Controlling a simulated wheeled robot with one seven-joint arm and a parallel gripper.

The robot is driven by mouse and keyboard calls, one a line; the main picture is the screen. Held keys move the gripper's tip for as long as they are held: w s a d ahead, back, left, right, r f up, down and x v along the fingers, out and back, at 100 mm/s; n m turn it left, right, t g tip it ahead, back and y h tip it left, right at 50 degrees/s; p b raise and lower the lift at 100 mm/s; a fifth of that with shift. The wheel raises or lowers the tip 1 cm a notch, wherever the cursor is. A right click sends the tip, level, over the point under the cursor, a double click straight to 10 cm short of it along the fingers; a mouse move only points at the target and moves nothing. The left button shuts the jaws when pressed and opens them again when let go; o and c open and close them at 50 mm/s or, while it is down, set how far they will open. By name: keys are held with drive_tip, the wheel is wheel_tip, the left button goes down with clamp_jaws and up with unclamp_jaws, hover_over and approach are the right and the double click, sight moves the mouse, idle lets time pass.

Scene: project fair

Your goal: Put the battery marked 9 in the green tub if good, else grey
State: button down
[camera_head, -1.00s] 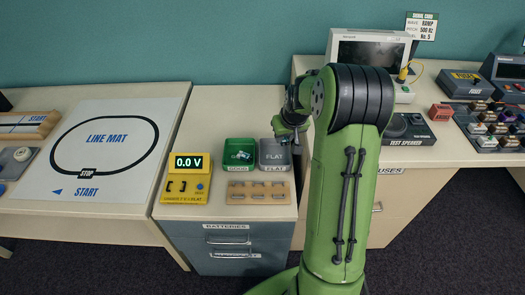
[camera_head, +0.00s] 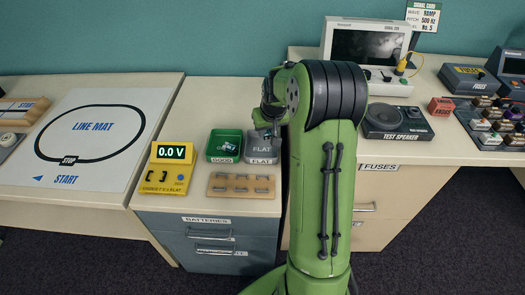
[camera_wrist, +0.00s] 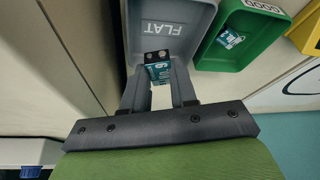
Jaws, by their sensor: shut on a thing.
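My gripper (camera_wrist: 158,68) is shut on a small teal battery (camera_wrist: 158,73) with dark terminals at its end. The mark on its side looks like a 9 or a 6. In the wrist view it is over the grey tub (camera_wrist: 198,22), marked FLAT. The head view shows my gripper (camera_head: 268,132) at the grey tub (camera_head: 262,159); the battery is hidden there. The green tub (camera_head: 224,160), marked GOOD, stands just left of the grey one and has another teal battery (camera_wrist: 229,39) in it.
A yellow tester (camera_head: 168,190) left of the tubs reads 0.0 V, its slot empty. A wooden battery rack (camera_head: 241,186) lies in front of the tubs. A test speaker (camera_head: 396,120) stands to the right, beyond my arm. The line mat (camera_head: 90,150) is at left.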

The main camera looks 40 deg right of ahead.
drive_tip(key=shift+r, duration=0.1)
drive_tip(key=c, duration=0.8)
unclamp_jaws()
drive_tip(key=p+v, duration=0.4)
drive_tip(key=v, duration=1.1)
drive_tip(key=shift+s+r+p, duration=0.2)
drive_tip(key=shift+r+p, duration=0.1)
drive_tip(key=shift+p, duration=0.05)
drive_tip(key=s+a+r+n+p, duration=0.1)
drive_tip(key=s+a+r+p, duration=0.2)
drive_tip(key=s+a+r, duration=0.3)
drive_tip(key=s+a+r+n+p, duration=0.1)
drive_tip(key=s+a+r+p, duration=0.15)
drive_tip(key=a+r, duration=0.4)
drive_tip(key=s+a+p, duration=0.1)
drive_tip(key=s+a, duration=0.3)
drive_tip(key=s, duration=0.2)
drive_tip(key=s+a+n+t+y+p, duration=0.1)
drive_tip(key=s+a+p, duration=0.1)
drive_tip(key=s, duration=0.4)
drive_tip(key=shift+s+a+f+n, duration=0.3)
drive_tip(key=shift+a+f, duration=0.05)
drive_tip(key=shift+a, duration=0.5)
